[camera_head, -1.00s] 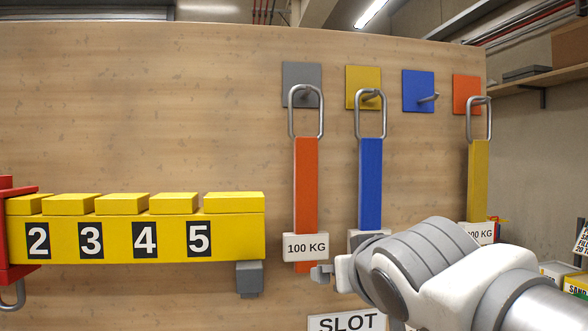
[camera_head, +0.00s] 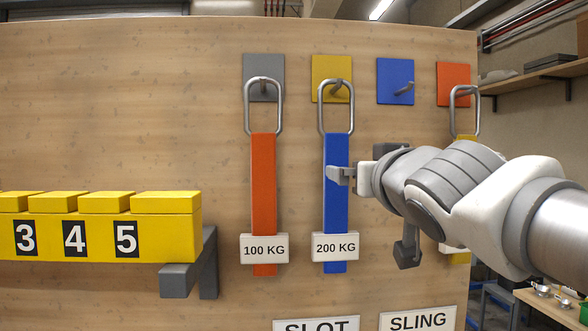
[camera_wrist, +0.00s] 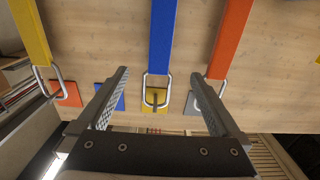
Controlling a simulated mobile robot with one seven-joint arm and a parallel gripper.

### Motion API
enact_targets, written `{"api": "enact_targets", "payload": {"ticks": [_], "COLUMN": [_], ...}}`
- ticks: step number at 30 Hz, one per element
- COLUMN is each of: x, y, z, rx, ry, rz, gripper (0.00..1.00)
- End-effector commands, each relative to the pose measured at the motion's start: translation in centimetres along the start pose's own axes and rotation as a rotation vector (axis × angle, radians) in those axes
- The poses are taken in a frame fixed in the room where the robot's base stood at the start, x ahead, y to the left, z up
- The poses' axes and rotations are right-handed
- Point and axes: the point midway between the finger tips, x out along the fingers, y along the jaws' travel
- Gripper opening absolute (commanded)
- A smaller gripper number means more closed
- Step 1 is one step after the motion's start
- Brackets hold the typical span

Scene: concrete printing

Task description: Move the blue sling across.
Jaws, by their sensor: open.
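The blue sling (camera_head: 336,205) hangs by its metal loop from the hook on the yellow plate (camera_head: 331,66), with a 200 KG tag low on it. The blue plate (camera_head: 395,70) to its right has a bare hook. My gripper (camera_head: 340,175) is open in front of the upper part of the blue strap and hides a bit of it. In the wrist view, which is upside down, the blue sling (camera_wrist: 162,35) and its loop show between my spread fingers (camera_wrist: 160,73). No grip on the strap shows.
An orange sling (camera_head: 263,180) with a 100 KG tag hangs on the grey plate (camera_head: 263,66) at left. A yellow sling (camera_wrist: 33,35) hangs on the orange plate (camera_head: 453,78), partly behind my arm. A yellow numbered beam (camera_head: 100,235) stands out at lower left.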

Motion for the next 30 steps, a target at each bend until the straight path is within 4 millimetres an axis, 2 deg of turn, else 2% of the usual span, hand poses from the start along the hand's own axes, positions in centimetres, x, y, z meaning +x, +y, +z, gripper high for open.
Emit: {"api": "enact_targets", "payload": {"ticks": [5,8,30], "x": [0.6,1.6,13.7], "y": [-0.1,-0.1,-0.1], "z": [-0.3,-0.3,-0.2], "rx": [-0.001,-0.002,-0.002], "ry": [0.007,0.004,0.004], "rz": [-0.003,-0.002,-0.002], "gripper": [1.0,1.0,1.0]}}
